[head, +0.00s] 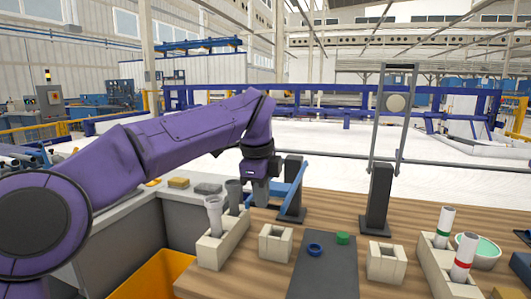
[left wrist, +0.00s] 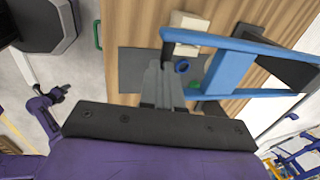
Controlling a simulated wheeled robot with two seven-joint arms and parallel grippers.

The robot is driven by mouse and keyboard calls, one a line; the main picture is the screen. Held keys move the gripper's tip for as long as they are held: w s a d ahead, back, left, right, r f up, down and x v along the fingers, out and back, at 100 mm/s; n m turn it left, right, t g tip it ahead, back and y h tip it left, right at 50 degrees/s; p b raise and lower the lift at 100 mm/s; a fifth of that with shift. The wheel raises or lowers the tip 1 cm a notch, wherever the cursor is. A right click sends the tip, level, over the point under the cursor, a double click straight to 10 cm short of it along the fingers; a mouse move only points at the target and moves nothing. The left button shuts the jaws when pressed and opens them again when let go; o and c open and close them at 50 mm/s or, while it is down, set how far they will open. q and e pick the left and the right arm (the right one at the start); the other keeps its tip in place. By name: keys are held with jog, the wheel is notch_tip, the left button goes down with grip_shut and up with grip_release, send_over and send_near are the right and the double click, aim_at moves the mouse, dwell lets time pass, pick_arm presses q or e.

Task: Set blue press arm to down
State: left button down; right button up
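The blue press arm (head: 293,190) is a frame of two long bars on a black post at the left of the wooden table. It slopes down from the post's top toward my left gripper. In the left wrist view the blue frame (left wrist: 228,72) spans from centre to right, with a cross plate between its bars. My left gripper (head: 260,196) is beside its lower end; whether they touch is unclear. In the left wrist view its two grey fingers (left wrist: 160,72) are close together, with nothing visible between them. My right gripper is not in view.
A second press with a grey arm (head: 396,105) raised upright stands on a black post (head: 378,198). Beige holders (head: 222,245) with pipes, a dark mat (head: 325,275), a blue ring (head: 315,249) and a green ring (head: 342,238) occupy the table. A yellow bin (head: 150,275) is at front left.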

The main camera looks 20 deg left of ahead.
pick_arm(q)
jog(key=p+v, duration=0.4)
jog(key=v, duration=1)
jog(key=shift+p, duration=0.35)
jog(key=shift+w, duration=0.2)
